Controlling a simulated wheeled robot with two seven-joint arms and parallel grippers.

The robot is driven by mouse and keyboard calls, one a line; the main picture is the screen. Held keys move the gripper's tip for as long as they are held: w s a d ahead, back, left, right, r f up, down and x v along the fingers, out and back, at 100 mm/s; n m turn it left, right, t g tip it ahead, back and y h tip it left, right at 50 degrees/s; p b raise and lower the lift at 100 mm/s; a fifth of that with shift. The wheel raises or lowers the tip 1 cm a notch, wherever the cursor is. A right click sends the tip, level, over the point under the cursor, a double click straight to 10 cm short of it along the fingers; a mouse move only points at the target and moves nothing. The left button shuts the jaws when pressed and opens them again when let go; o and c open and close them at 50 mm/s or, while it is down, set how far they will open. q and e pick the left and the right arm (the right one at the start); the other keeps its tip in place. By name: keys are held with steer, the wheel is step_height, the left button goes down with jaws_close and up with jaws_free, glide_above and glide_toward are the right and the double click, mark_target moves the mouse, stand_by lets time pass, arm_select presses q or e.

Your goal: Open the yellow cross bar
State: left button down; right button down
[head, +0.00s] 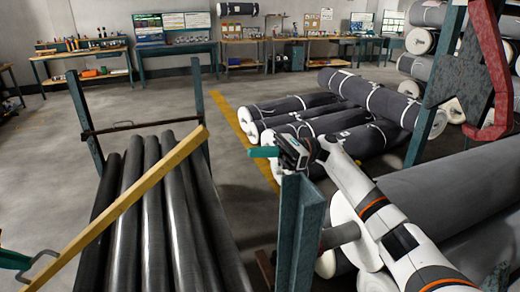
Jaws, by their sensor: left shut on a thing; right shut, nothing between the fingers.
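The yellow cross bar (135,195) runs diagonally over the dark rolls, from the back right down to the lower left edge. A grey handle (42,262) sticks out at its near left end. My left gripper (20,261) shows only as teal fingers at the left edge, shut on this handle; the rest of it is out of view. My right gripper (264,152) is shut and empty, its teal fingers pointing left. It is beside the top of a teal post (300,215), apart from the bar.
Several dark rolls (150,225) lie side by side in a rack under the bar. A teal post (200,110) stands by the bar's far end. Wrapped rolls (325,125) lie on the floor behind my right gripper, and a big grey roll (455,190) is at the right.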

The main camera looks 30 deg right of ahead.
arm_select(q)
steer(key=shift+r, duration=0.15)
arm_select(e)
glide_toward(202, 142)
step_height(202, 142, down, 3)
steer(key=a, duration=0.2)
steer(key=a+r, duration=0.1)
steer(key=w+a+r, duration=0.1)
steer(key=shift+w+a+r, duration=0.25)
steer(key=shift+a+r, duration=0.05)
steer(key=shift+a, duration=0.1)
steer(key=shift+a+r, duration=0.25)
steer(key=shift+r, duration=0.15)
